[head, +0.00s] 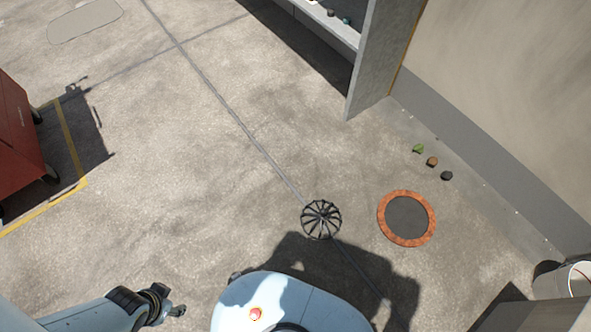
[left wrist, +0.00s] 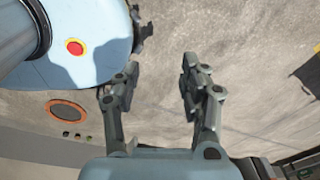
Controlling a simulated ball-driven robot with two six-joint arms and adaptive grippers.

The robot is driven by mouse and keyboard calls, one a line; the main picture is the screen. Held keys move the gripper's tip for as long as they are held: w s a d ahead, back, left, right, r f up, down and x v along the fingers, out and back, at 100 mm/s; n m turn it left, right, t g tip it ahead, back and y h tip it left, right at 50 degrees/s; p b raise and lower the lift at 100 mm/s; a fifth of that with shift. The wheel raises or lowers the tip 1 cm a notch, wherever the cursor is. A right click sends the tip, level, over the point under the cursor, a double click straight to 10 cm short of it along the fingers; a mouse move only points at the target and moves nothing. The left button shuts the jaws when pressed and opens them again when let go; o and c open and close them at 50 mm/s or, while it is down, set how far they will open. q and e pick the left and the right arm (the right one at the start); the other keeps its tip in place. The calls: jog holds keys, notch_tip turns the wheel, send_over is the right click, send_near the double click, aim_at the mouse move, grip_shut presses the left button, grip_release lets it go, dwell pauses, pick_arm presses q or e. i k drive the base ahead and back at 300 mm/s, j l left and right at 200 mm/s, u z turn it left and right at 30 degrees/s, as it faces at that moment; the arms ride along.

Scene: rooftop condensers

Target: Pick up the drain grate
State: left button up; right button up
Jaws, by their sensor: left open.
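The drain grate (head: 321,219), a black domed cage of curved bars, sits on the concrete just ahead of my base in the head view. I cannot make it out clearly in the left wrist view, where my fingers and base cover part of the floor. My left gripper (head: 179,302) is low at the left of my base, apart from the grate, to its left and nearer me. In the left wrist view my left gripper (left wrist: 150,82) has its fingers spread with only bare floor between them. My right gripper is not in view.
An orange-rimmed dark disc (head: 434,219) lies right of the grate. Three small lumps, including a green one (head: 418,149), lie near the right wall. A grey shelf unit (head: 378,60) stands at the back, a red cabinet (head: 15,135) at left, a pale bucket (head: 560,285) at right. The middle floor is clear.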

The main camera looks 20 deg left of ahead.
aim_at(323, 213)
jog(key=k+j, duration=0.35)
jog(key=i+j+z, duration=0.1)
jog(key=j, duration=0.2)
jog(key=i+j+z, duration=0.15)
jog(key=j, duration=0.2)
jog(key=i+j+z, duration=0.1)
jog(key=j, duration=0.25)
jog(key=i+j+z, duration=0.1)
jog(key=j, duration=0.25)
